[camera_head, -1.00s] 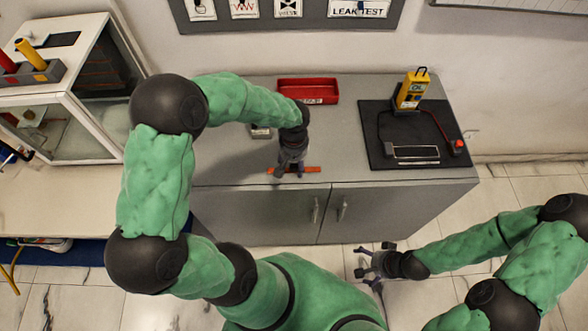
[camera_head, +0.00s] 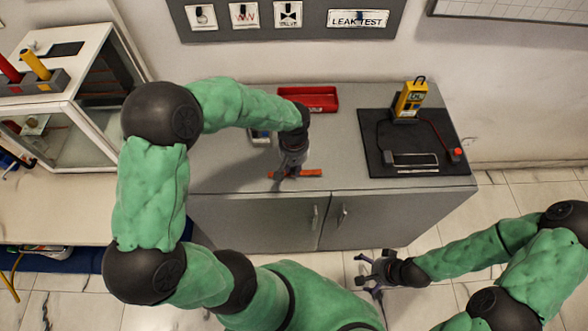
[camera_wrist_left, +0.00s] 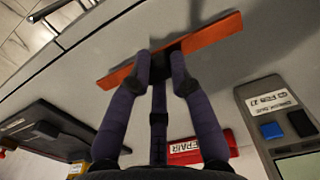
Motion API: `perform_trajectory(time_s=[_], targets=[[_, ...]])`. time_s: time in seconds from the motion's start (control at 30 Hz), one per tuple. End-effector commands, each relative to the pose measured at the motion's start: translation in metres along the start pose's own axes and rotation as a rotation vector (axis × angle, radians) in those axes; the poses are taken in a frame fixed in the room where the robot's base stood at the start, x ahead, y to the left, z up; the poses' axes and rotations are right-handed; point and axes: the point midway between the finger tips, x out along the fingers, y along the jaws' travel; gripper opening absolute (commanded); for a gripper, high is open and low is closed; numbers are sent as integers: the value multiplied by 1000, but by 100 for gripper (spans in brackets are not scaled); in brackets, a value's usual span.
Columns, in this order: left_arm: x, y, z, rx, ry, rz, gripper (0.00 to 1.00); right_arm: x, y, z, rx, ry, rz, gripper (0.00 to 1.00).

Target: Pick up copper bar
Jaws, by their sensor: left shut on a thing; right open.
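The copper bar (camera_head: 309,173) is a thin orange-red strip near the front edge of the grey cabinet top. My left gripper (camera_head: 283,177) is over the bar and shut on it. In the left wrist view the copper bar (camera_wrist_left: 212,32) runs slantwise across the two fingertips of the left gripper (camera_wrist_left: 163,68), with a dark patch at its middle. I cannot tell whether the bar touches the cabinet top. My right gripper (camera_head: 372,274) is open and empty, out over the floor in front of the cabinet.
A red tray (camera_head: 316,98) stands at the back of the grey cabinet (camera_head: 346,150). A black board (camera_head: 375,130) at right carries a yellow meter (camera_head: 411,99) and a red-tipped lead. A small device (camera_wrist_left: 288,125) sits behind the left arm. A white glass-fronted case (camera_head: 68,125) stands at left.

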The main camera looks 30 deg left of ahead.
Motion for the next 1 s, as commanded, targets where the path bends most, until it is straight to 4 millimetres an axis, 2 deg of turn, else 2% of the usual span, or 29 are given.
perform_trajectory(time_s=[0.03, 0.3, 0.6, 0.8, 1.0], targets=[[-12, 3, 2, 2, 3, 2, 0, -5, -2, 0, 0, 0, 0, 100], [-69, 34, 39, 5, 4, 3, 0, -24, -9, 1, 0, 0, 0, 100], [-93, 73, 87, 4, 1, 1, 0, -35, -12, 1, 0, 0, 0, 100], [-101, 86, 102, 1, 1, 1, 0, -38, -14, 1, 0, 0, 0, 100], [-104, 90, 108, 0, 1, 0, 0, -38, -14, 2, 0, 0, 0, 100]])
